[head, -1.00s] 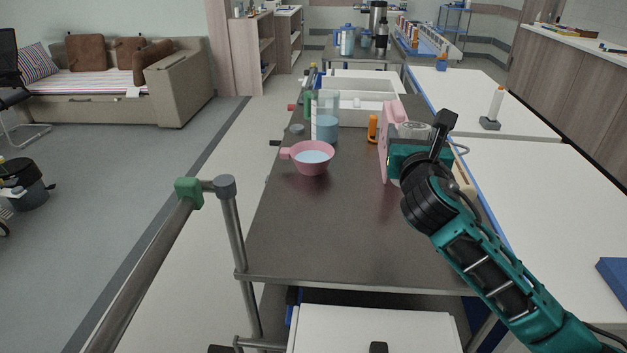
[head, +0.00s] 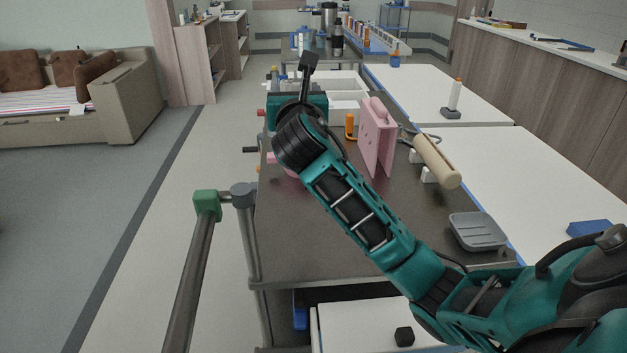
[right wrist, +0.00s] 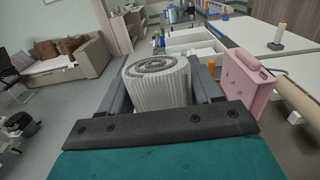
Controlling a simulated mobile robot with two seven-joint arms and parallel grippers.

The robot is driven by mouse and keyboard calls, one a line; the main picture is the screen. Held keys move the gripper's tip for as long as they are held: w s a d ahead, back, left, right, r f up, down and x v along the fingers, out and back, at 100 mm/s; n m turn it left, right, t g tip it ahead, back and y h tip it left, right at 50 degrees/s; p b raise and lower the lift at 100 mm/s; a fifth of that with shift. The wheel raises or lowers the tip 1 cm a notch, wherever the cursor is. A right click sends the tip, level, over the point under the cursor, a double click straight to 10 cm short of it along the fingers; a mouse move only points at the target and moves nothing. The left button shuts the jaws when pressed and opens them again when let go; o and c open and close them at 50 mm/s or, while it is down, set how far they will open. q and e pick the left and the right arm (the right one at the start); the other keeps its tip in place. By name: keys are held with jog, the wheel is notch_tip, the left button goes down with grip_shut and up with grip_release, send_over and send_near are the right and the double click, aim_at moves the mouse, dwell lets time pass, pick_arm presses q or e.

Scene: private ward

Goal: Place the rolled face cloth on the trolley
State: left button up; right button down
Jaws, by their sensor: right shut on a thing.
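The rolled face cloth (right wrist: 155,82) is a pale ribbed roll with a grey spiral on its end, seen in the right wrist view. My right gripper (right wrist: 160,88) is shut on it, one finger on each side. In the head view the right gripper (head: 297,110) is over the far left part of the dark trolley top (head: 408,208), and its own body hides the cloth. Whether the cloth touches anything beneath is hidden. My left gripper is not in view.
A pink upright box (head: 377,140) stands right of my arm, beside an orange bottle (head: 350,126). A wooden roller (head: 437,162) and a grey dish (head: 477,231) lie along the right. A pink bowl is mostly hidden behind my arm. White trays (head: 345,86) stand behind.

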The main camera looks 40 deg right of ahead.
jog(key=shift+f+b, duration=1.7)
jog(key=shift+f, duration=8.2)
jog(key=shift+f, duration=0.2)
jog(key=shift+c, duration=1)
grip_release()
jog(key=shift+r, duration=0.2)
jog(key=v, duration=1.2)
